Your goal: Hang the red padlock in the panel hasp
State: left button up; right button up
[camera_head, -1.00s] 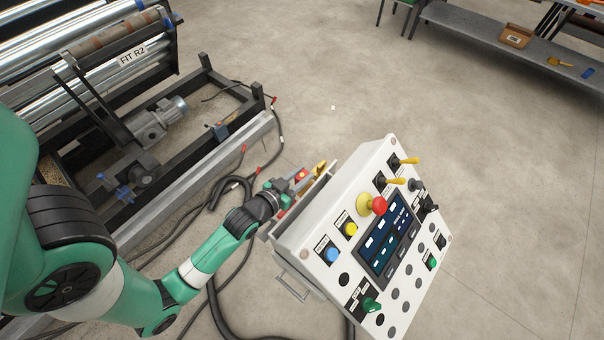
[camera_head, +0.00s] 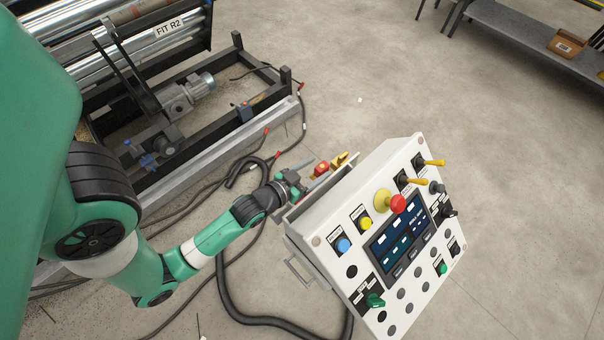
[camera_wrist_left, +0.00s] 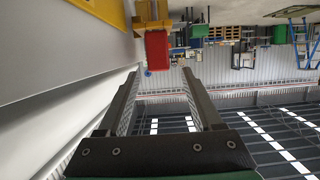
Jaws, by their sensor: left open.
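The red padlock (camera_head: 321,168) is a small red block at the panel's back left edge, next to a yellow piece. In the left wrist view the red padlock (camera_wrist_left: 157,49) is ahead of the fingertips, beside a white surface. My left gripper (camera_head: 307,171) is open and empty, with its fingers pointing toward the padlock. In the left wrist view both fingers of the left gripper (camera_wrist_left: 160,78) are apart with a gap between them. The control panel (camera_head: 330,268) is a white sloped box. I cannot make out the hasp clearly. My right gripper is not in view.
The yellow piece (camera_head: 340,160) is close by the padlock. A red mushroom button (camera_head: 398,203) and yellow levers (camera_head: 434,162) stick out of the panel face. A roller machine (camera_head: 180,95) is at the upper left. Black cables (camera_head: 228,300) lie on the floor.

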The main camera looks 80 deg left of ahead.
pick_arm(q)
jog(key=v, duration=0.8)
jog(key=shift+s+d, duration=0.15)
jog(key=shift+s, duration=0.05)
